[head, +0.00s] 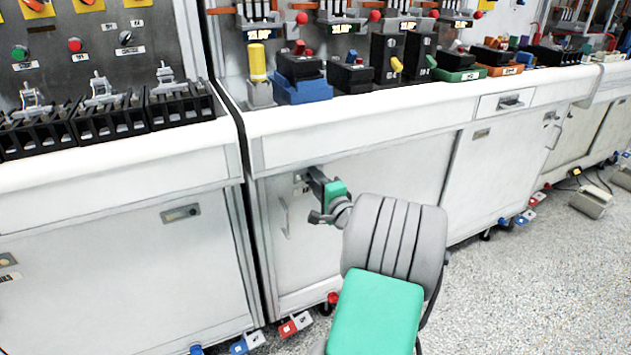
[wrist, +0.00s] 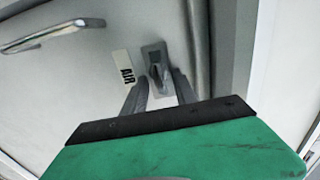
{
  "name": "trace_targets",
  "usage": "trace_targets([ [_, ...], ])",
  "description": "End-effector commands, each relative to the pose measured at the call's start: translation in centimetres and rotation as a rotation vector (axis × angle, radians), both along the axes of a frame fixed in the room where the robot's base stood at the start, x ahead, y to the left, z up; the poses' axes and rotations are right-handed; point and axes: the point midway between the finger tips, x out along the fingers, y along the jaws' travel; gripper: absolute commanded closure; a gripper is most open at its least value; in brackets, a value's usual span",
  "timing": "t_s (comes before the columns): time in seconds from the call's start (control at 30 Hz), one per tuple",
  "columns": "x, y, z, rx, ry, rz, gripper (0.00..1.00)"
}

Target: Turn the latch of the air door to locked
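The air door (head: 315,255) is a pale cabinet door below the worktop, and it looks closed. Its latch (wrist: 157,72) is a small grey plate with a dark turning piece, beside a label reading "AIR" (wrist: 123,68). In the wrist view the turning piece points roughly up and down the picture. My gripper (wrist: 159,86) is open, its two dark fingers on either side of the latch's lower part. I cannot tell if they touch it. In the head view my gripper (head: 313,196) is at the door's upper left, and the latch is mostly hidden.
A bar handle (wrist: 50,33) is on the same door; it also shows in the head view (head: 284,216). The worktop (head: 375,108) juts out above my gripper. Red and blue foot pedals (head: 295,325) lie on the floor below. Open floor lies at right.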

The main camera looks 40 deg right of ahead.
Motion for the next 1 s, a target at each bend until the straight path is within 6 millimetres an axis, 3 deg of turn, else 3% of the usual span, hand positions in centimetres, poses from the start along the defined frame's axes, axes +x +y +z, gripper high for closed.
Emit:
trace_targets([
  [0.27, -0.7, 0.1, 0.1, 0.002, -0.001, -0.002, 0.66],
  [0.63, -7.1, 1.9, 0.1, 0.001, 0.001, -0.003, 0.66],
  [1.0, -7.5, 2.2, 0.0, 0.000, 0.000, 0.000, 0.66],
])
